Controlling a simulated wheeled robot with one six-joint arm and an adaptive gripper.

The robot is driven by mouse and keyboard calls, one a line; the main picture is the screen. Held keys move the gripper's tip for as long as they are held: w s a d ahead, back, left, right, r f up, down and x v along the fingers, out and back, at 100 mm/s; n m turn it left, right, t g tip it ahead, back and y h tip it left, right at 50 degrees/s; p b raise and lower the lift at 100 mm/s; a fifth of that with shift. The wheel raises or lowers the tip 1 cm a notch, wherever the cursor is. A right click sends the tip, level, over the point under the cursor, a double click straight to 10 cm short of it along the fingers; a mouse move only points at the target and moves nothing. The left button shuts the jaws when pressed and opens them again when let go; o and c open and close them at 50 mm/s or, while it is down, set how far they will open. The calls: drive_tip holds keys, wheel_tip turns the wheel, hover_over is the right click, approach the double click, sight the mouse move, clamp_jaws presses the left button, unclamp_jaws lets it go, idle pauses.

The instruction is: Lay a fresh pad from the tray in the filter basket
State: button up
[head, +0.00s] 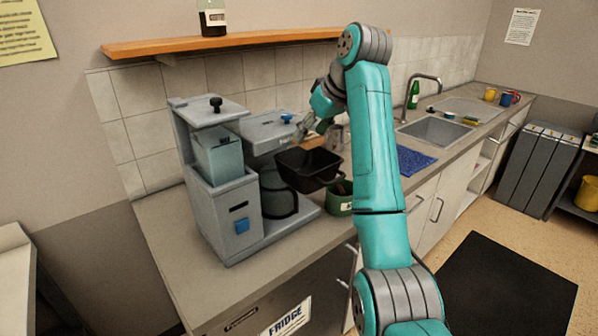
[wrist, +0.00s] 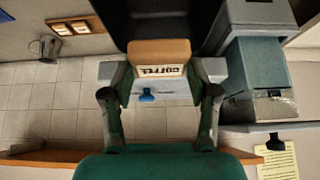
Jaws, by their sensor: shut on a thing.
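My gripper (wrist: 160,80) is shut on a tan block marked COFFEE (wrist: 160,56), which appears to be the handle of the black filter basket (head: 305,172). In the head view my gripper (head: 298,132) is above and behind the basket, partly hidden by my arm. The basket is clear of the coffee machine (head: 238,205), in front of its right part, with its dark open top showing. I cannot make out anything inside it. In the wrist view its black body (wrist: 165,18) fills the top middle. The wooden pad tray (wrist: 75,27) lies on the counter with pale round-edged contents.
A green bin (head: 340,204) stands below and right of the basket. A glass carafe (head: 278,198) sits in the machine. A metal pitcher (wrist: 48,48) stands beside the tray. A blue mat (head: 412,160) lies before the sink (head: 440,130). A wall shelf (head: 220,43) runs above.

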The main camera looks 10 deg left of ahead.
sight(314, 147)
wheel_tip(314, 147, down, 5)
drive_tip(key=shift+a+f, duration=0.15)
drive_tip(key=shift+f, duration=2.2)
drive_tip(key=o, duration=0.8)
drive_tip(key=shift+c, duration=0.2)
